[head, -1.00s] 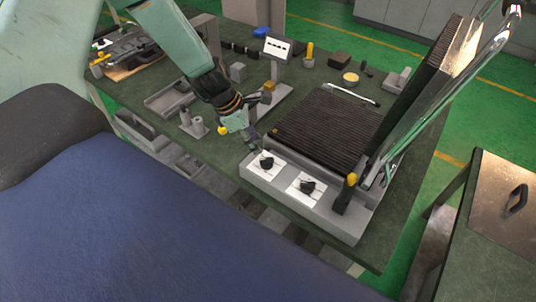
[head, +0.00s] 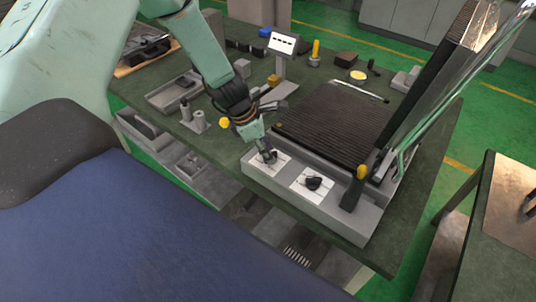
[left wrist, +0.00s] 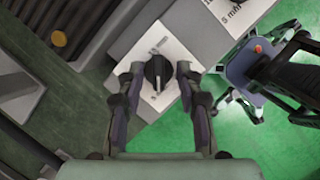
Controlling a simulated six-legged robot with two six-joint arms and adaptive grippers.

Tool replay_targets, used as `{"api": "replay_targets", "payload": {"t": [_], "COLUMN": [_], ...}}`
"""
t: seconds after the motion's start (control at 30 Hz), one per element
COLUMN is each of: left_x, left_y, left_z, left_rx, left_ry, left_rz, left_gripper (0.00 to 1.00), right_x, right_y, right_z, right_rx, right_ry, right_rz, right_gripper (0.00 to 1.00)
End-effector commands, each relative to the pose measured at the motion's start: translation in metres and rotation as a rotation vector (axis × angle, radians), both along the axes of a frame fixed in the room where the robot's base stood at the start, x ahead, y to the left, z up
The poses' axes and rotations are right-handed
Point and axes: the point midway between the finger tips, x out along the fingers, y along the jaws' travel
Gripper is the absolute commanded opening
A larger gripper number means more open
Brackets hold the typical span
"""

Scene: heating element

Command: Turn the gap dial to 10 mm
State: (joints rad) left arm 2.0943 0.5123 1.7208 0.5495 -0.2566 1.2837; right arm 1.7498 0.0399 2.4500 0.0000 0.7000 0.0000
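Two black dials sit on white plates on the grey front of the machine in the head view, a left dial (head: 270,157) and a right dial (head: 313,183). My left gripper (head: 266,152) is at the left dial and partly covers it. In the left wrist view, my left gripper (left wrist: 160,75) is open, with one finger on each side of a black dial (left wrist: 157,72); I cannot tell whether they touch it. That dial's label is too small to read. A neighbouring plate (left wrist: 228,8) carries "mm" lettering. My right gripper is not in view.
The machine's ribbed black bed (head: 335,120) lies behind the dials, with a raised panel at its right. A yellow-topped black lever (head: 355,186) stands right of the dials. A small sign (head: 282,43) and several tools stand further back on the green table.

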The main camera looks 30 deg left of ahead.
Motion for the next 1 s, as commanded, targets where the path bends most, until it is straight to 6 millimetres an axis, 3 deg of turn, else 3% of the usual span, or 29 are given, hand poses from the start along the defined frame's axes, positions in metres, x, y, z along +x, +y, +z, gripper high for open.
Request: {"api": "replay_targets", "payload": {"t": [0.4,0.8,1.0], "left_x": [0.0016,0.0015,0.0014], "left_y": [-0.0013,-0.0012,-0.0009], "left_z": [-0.0035,-0.0035,-0.0038], "left_rx": [0.0,0.001,0.001], "left_ry": [-0.001,-0.001,-0.001], "left_rz": [0.0,0.0,0.001], "left_gripper": [0.35,0.01,0.0], "right_x": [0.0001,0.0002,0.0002], "right_y": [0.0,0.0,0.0], "right_z": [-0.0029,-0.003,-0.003], "right_rx": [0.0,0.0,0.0], "right_ry": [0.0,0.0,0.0], "right_rz": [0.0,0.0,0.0], "right_gripper": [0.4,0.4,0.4]}}
